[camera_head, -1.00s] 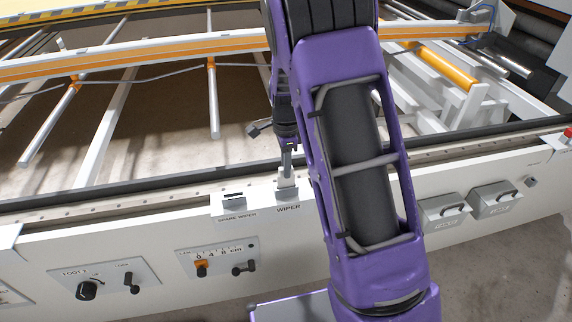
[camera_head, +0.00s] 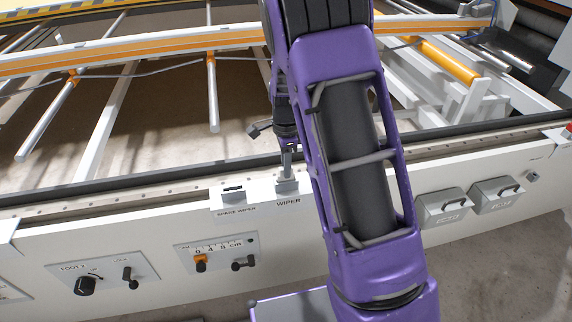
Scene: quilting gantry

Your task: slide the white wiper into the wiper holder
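The wiper holder (camera_head: 287,188) is a small block labelled WIPER on top of the machine's white front rail. My gripper (camera_head: 288,172) points down right above this holder, small and partly in shadow. Its fingertips look close to or touching the top of the holder. I cannot make out the white wiper as a separate piece now; it may be hidden between the fingers or inside the holder. Whether the fingers are open or shut is too small to tell.
A second holder (camera_head: 233,194), labelled SPARE WIPER, with a dark top, sits just left. My purple arm covers the area right of the holder. Below are a control panel (camera_head: 217,252) with knobs and, at right, two grey handled boxes (camera_head: 444,207).

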